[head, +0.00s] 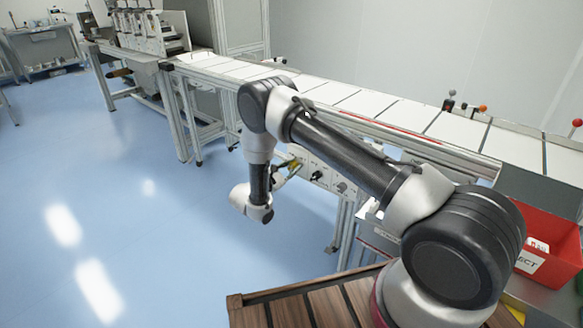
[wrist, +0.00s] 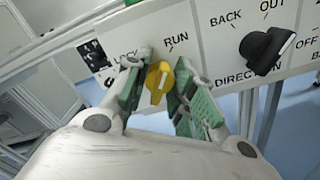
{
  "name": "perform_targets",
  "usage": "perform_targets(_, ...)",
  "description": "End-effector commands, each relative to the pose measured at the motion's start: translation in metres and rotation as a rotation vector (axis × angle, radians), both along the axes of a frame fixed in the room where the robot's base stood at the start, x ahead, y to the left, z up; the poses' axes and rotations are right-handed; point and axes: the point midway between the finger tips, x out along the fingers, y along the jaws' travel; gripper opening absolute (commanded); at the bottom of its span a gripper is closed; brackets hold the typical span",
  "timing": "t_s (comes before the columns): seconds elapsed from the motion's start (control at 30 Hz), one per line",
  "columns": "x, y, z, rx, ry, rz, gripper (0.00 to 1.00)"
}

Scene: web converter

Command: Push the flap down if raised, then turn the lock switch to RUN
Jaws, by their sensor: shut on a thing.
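The yellow lock switch (wrist: 158,84) is on a white panel (wrist: 212,62) in the wrist view, below the printed words LOCK and RUN. Its handle stands nearly upright, top leaning slightly right; which word it points to is hard to tell. My gripper (wrist: 163,68) has its green-padded fingers on either side of the switch and is shut on it. In the head view my gripper (head: 287,170) is at the panel (head: 325,176) below the conveyor, partly hidden by my arm. I cannot make out a flap in either view.
A black DIRECTION knob (wrist: 266,50) with BACK and OUT labels is right of the switch. The conveyor (head: 375,105) runs above the panel. A red bin (head: 548,245) is at the right. Blue floor (head: 150,190) lies open at the left.

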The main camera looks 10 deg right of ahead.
Motion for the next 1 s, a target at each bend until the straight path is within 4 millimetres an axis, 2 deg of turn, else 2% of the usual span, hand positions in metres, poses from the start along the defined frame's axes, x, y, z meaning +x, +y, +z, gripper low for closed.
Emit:
perform_targets(0.4,-0.0009,0.0002,-0.0005,0.092,-0.128,0.001,0.01)
perform_targets(0.9,-0.0011,0.0001,-0.0009,0.102,-0.141,0.0,0.01)
perform_targets(0.93,-0.0011,0.0001,-0.0009,0.102,-0.141,0.0,0.29)
perform_targets(1.0,-0.001,0.0,-0.0009,0.102,-0.141,0.0,0.41)
